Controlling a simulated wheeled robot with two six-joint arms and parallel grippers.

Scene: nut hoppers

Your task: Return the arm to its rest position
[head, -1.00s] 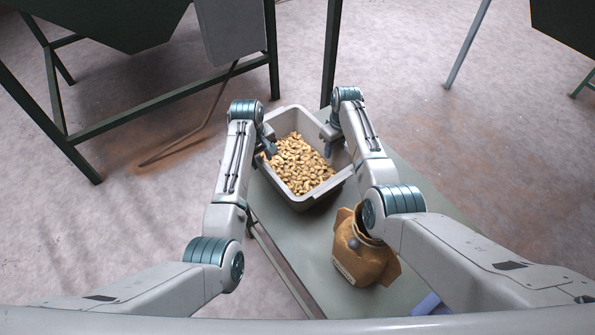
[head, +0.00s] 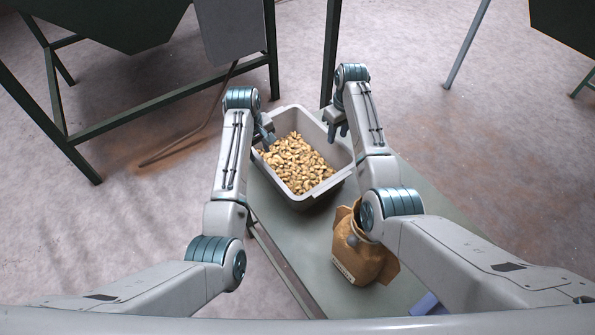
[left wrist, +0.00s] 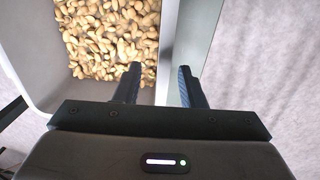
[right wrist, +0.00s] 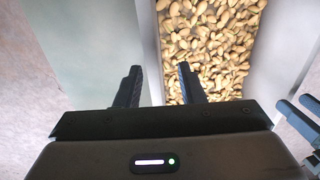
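The grey crate (head: 318,196) stands on the green table with tan nuts (head: 297,162) spread inside it. My left gripper (head: 268,137) is above the crate's left wall; in the left wrist view its fingers (left wrist: 160,68) are apart with the wall's rim seen between them and nothing held. My right gripper (head: 337,131) is raised above the crate's right wall. In the right wrist view its fingers (right wrist: 157,68) are apart and empty, with the rim seen between them. The exact height of each gripper over the rim is hard to tell.
A brown sack (head: 362,252) stands on the green table (head: 291,238), close to my right arm. A blue item (head: 428,304) lies partly hidden at the near edge. A green hopper frame (head: 165,108) stands behind on the left. Floor is open on both sides.

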